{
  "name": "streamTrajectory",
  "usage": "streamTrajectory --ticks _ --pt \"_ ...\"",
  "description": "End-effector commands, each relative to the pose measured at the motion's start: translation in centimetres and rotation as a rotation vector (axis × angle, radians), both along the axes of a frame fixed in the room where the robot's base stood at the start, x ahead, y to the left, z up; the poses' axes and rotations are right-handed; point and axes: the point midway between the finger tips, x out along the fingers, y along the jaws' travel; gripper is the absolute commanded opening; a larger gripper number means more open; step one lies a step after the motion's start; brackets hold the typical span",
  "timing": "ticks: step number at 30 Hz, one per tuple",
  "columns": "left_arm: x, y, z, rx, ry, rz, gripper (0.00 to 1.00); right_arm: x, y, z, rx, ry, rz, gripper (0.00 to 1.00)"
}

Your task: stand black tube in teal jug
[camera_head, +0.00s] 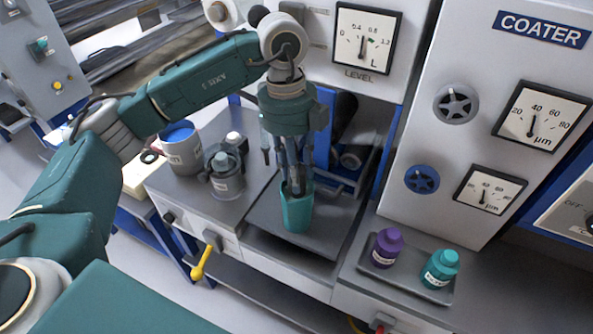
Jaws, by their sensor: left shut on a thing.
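The teal jug (297,213) stands upright on a grey plate at the middle of the bench. My left gripper (298,180) points straight down over the jug, its fingertips at the jug's mouth. It is shut on a dark thing, apparently the black tube, which is mostly hidden between the fingers and by the jug's rim. I cannot tell how deep the tube reaches into the jug. My right gripper is not in view.
A container with blue contents (181,150) and a grey jar (226,177) stand left of the jug. A tray (404,280) at right holds a purple bottle (387,247) and a teal bottle (440,268). Machine panels with dials rise behind. A yellow handle (201,264) hangs in front.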

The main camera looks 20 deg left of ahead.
Motion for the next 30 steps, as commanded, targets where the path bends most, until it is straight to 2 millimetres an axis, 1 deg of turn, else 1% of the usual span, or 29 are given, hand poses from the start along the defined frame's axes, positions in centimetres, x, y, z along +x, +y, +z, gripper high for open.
streamTrajectory --ticks 8,9,11,12,18,21,23,26,30 --pt "0.0 0.0 0.1 -0.001 -0.001 0.000 0.06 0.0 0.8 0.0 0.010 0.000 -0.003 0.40" --pt "0.0 0.0 0.1 -0.001 -0.001 0.000 0.31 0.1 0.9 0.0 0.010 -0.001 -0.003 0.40" --pt "0.0 0.0 0.1 -0.001 -0.001 0.000 0.43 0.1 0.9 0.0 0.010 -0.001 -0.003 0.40" --pt "0.0 0.0 0.1 -0.001 -0.001 0.000 0.51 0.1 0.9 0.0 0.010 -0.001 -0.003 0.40" --pt "0.0 0.0 0.0 -0.001 -0.001 0.000 0.51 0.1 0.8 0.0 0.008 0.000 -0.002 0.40" --pt "0.0 0.0 0.1 0.000 0.000 0.000 0.51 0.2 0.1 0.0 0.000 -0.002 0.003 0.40" --pt "0.1 0.0 0.4 0.000 -0.001 0.001 0.51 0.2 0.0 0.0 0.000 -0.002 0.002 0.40" --pt "0.2 0.2 1.7 0.000 -0.003 0.001 0.51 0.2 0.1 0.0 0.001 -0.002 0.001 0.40" --pt "0.3 0.4 4.2 -0.002 -0.004 0.001 0.51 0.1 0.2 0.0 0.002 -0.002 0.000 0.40"
